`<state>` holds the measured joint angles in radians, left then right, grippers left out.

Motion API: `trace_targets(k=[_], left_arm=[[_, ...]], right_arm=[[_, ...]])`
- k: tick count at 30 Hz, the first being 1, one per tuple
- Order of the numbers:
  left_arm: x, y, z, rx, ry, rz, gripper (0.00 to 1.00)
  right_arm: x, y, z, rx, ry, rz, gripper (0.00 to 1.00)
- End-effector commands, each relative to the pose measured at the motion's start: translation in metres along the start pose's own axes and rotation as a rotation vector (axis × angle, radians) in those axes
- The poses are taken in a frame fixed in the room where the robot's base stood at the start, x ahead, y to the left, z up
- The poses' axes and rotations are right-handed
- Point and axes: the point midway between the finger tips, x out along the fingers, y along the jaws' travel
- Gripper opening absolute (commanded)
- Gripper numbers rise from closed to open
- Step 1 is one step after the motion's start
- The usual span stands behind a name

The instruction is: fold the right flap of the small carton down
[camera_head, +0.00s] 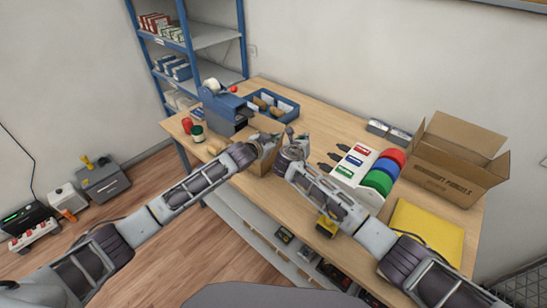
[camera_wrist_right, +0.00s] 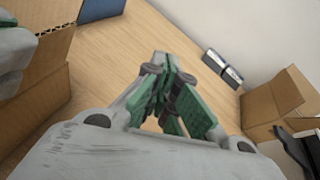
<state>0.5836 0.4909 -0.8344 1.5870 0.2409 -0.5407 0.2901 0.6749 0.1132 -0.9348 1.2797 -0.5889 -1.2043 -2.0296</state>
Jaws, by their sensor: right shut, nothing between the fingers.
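The small brown carton (camera_head: 264,163) stands on the table between my two arms, mostly hidden by the grippers. It also shows at the left edge of the right wrist view (camera_wrist_right: 38,108), with a raised cardboard flap (camera_wrist_right: 42,14) above it. My left gripper (camera_head: 266,142) is at the carton's top from the left; its fingers are too small to read. My right gripper (camera_head: 291,136) is just right of the carton. In the right wrist view its green-padded fingers (camera_wrist_right: 164,68) are shut and empty, apart from the carton's wall. The right flap's exact angle is hidden.
A large open carton (camera_head: 440,180) stands at the right, behind a yellow mailer (camera_head: 424,229). A white rack with coloured rolls (camera_head: 356,165) is right of my right gripper. A blue tape dispenser (camera_head: 229,114) and blue tray (camera_head: 286,111) stand behind the small carton.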

Motion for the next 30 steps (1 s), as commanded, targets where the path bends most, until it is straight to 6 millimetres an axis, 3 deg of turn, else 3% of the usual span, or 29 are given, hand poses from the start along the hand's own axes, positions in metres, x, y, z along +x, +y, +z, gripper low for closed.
trace_targets(k=[1,6,13,20,25,30], left_arm=[[0.000,0.000,0.001,0.000,-0.002,-0.001,0.00],[0.000,0.000,0.001,0.000,-0.002,-0.001,0.00],[0.000,0.000,0.001,0.000,-0.002,-0.001,0.00],[0.000,0.000,0.001,0.000,-0.002,-0.001,0.00],[0.000,0.000,0.001,0.000,-0.002,-0.001,0.00],[0.000,0.000,0.001,0.000,-0.002,-0.001,0.00]], right_arm=[[-0.002,-0.002,-0.021,-0.024,0.035,-0.021,0.00],[-0.010,-0.013,-0.077,-0.095,0.126,-0.105,0.00],[-0.025,-0.039,-0.122,-0.162,0.175,-0.236,0.00],[-0.046,-0.052,-0.139,-0.261,0.152,-0.335,0.00],[-0.068,-0.038,-0.134,-0.387,0.099,-0.341,0.00],[-0.094,-0.011,-0.123,-0.544,0.022,-0.314,0.00]])
